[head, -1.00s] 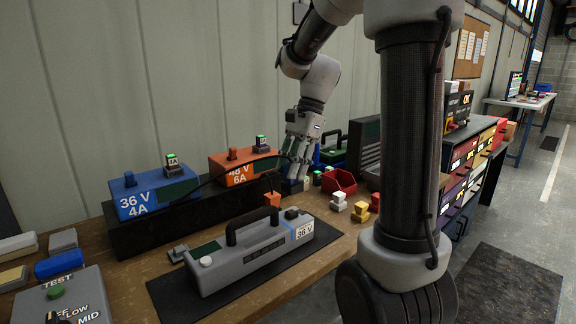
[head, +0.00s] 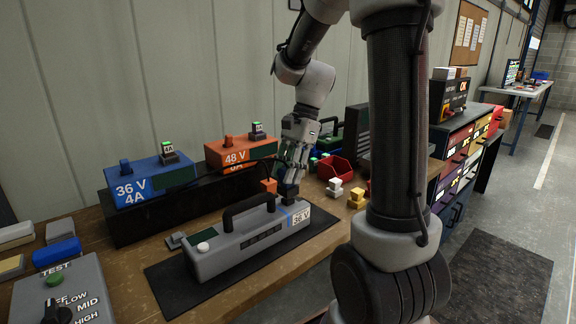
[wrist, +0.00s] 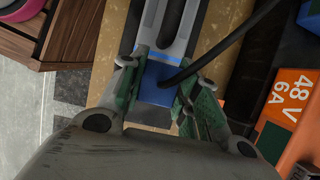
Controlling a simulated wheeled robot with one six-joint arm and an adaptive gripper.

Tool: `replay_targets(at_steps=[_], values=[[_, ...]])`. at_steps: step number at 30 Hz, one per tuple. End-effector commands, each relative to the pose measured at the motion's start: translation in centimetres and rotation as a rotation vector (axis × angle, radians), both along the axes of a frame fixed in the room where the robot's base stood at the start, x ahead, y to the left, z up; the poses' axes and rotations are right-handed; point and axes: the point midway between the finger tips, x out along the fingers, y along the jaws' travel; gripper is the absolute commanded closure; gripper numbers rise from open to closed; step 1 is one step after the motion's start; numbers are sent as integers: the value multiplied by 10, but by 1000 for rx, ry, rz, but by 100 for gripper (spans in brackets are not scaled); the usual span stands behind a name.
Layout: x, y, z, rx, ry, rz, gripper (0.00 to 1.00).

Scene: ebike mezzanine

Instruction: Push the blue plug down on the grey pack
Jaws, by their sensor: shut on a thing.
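The grey pack (head: 232,258) lies on a dark mat on the bench, with a black handle, a white knob and a "36 V" label. It also shows at the top of the wrist view (wrist: 184,40). My gripper (head: 290,182) points down over the pack's right end. In the wrist view its green-padded fingers (wrist: 156,92) are shut on the blue plug (wrist: 153,82), which has a black cable. The plug is in line with the pack's end. The fingers mostly hide the plug in the head view, and I cannot tell how deep it sits.
A blue 36 V charger (head: 150,184) and an orange 48 V charger (head: 230,151) stand on a black shelf behind the pack. An orange block (head: 268,186) is close behind the handle. A red bin (head: 332,168) and small white and yellow blocks stand to the right.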

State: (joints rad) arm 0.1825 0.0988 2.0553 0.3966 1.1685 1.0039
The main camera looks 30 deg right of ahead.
Motion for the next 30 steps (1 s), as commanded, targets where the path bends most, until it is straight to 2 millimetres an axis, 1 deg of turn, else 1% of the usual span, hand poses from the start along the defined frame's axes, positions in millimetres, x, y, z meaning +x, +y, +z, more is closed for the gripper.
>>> replay_targets(at_steps=[9, 15, 30], values=[[0, 0, -17, 0, 0, -1, 94], [0, 0, -24, 0, 0, 0, 94], [0, 0, -27, -1, -1, 0, 94]])
